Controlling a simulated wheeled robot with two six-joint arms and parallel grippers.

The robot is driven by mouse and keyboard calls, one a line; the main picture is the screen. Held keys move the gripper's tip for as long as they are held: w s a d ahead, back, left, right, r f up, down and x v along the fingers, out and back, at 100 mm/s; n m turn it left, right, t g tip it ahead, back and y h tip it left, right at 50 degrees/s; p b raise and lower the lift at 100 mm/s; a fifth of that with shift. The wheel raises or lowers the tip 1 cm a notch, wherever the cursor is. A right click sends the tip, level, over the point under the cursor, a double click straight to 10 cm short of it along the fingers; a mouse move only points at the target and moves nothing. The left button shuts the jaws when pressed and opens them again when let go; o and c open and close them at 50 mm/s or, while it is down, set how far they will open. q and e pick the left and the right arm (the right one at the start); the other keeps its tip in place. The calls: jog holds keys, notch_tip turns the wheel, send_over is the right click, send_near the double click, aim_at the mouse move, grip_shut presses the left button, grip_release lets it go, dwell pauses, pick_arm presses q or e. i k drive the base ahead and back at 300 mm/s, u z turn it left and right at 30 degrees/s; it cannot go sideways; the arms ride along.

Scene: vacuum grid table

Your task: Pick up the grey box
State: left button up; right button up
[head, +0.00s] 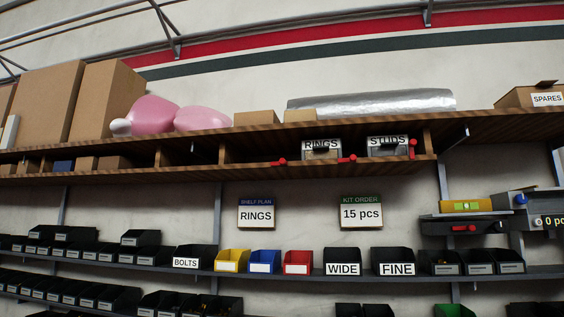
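No single grey box stands out for certain. Two greyish boxes sit in the shelf's lower compartment at upper middle: one labelled RINGS (322,155) and, right of it, one labelled STUDS (388,153). Each has a dark opening or handle below its label. Small red parts (347,159) show beside them; I cannot tell what these are. A grey device (508,207) with a display, partly cut off, is at the right edge. Neither of my grippers is in view.
A wooden shelf (480,125) above holds cardboard boxes (48,95), pink bundles (150,115), a silver roll (372,102) and a SPARES box (530,96). Signs reading RINGS (257,214) and KIT ORDER 15 pcs (361,212) hang below. Lower racks hold many bins, including WIDE (342,262) and FINE (392,262).

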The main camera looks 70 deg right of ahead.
aim_at(323, 149)
jog(key=i, duration=1)
jog(key=z, duration=2.05)
